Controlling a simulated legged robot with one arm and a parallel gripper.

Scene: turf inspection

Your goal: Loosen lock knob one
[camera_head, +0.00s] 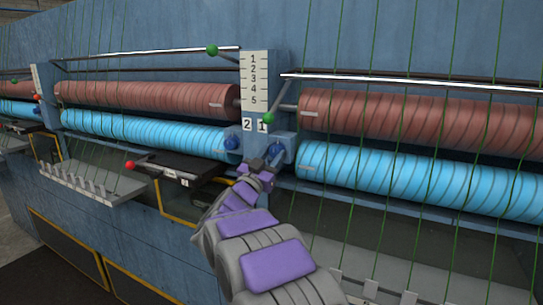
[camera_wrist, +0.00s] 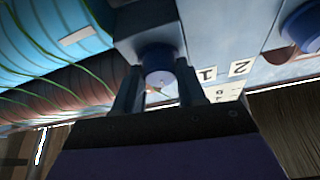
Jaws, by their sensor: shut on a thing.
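Lock knob one is a blue round knob (camera_wrist: 158,62) on a blue-grey block, beside the label 1. In the wrist view my gripper (camera_wrist: 158,76) has one dark finger on each side of it and is shut on it. In the head view my gripper (camera_head: 270,164) reaches up to this knob (camera_head: 277,152), which it partly covers. The second blue knob (camera_head: 232,140) is to the left, below the label 2 (camera_head: 247,124); it also shows at the right of the wrist view (camera_wrist: 302,27).
Blue rollers (camera_head: 400,180) and brown rollers (camera_head: 400,122) wrapped in green threads flank the central post. A green-tipped lever (camera_head: 268,118) is just above the gripper. A dark shelf (camera_head: 180,165) with a red-tipped lever (camera_head: 130,165) lies to the left.

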